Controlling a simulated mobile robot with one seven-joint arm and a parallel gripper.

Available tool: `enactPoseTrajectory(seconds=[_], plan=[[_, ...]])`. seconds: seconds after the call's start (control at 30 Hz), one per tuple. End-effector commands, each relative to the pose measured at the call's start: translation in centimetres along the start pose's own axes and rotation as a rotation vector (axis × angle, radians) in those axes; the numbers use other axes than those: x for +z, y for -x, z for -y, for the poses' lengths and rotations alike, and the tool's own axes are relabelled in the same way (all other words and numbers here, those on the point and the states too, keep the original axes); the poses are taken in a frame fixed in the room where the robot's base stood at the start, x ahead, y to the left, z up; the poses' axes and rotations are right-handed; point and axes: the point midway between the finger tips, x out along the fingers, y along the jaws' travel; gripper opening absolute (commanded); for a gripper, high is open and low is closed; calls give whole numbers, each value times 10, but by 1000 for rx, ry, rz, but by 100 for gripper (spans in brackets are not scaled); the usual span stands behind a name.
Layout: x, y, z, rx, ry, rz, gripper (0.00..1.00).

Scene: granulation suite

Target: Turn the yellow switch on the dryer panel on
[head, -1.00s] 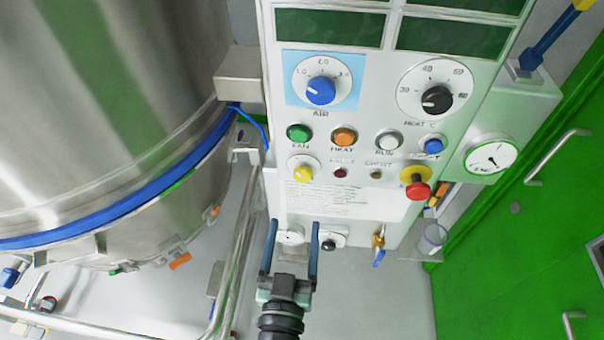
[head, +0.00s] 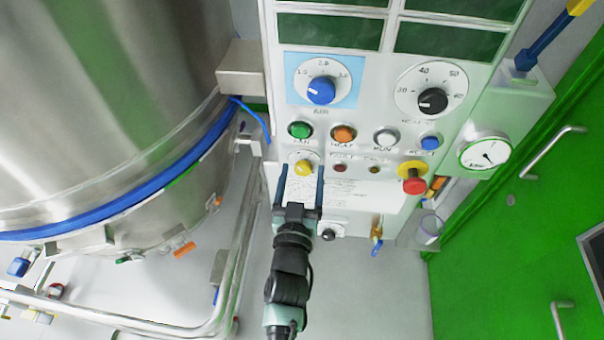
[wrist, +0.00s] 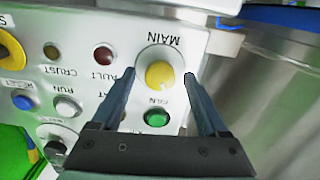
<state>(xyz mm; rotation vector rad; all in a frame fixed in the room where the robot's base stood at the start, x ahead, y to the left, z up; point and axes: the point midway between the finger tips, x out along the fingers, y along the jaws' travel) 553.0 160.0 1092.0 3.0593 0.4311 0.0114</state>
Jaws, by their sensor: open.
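The yellow switch (head: 303,168) is a round knob on a pale disc, low on the left of the white dryer panel (head: 365,200). In the wrist view the yellow switch (wrist: 160,75) shows upside down, under the label MAIN. My gripper (head: 302,170) is open, with its dark blue fingers pointing at the panel. In the wrist view my gripper (wrist: 160,78) has one finger on each side of the knob, with gaps between. I cannot tell how deep the fingertips reach around it, or which way the knob is set.
The green button (head: 300,130) sits close to the yellow switch, with an orange button (head: 343,133) beside it. A red emergency knob (head: 413,180) is further right. The steel vessel (head: 110,110) and a pipe rail (head: 225,270) stand to the left.

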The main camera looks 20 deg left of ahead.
Motion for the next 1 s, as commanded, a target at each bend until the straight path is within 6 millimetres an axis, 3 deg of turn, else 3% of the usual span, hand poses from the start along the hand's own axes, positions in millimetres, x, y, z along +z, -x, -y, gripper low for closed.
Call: enactPoseTrajectory(seconds=[0.13, 0.57, 1.0], plan=[[0, 0, 0, 0, 0, 0, 75], [0, 0, 0, 0, 0, 0, 0], [1, 1, 0, 0, -83, 1, 0]])
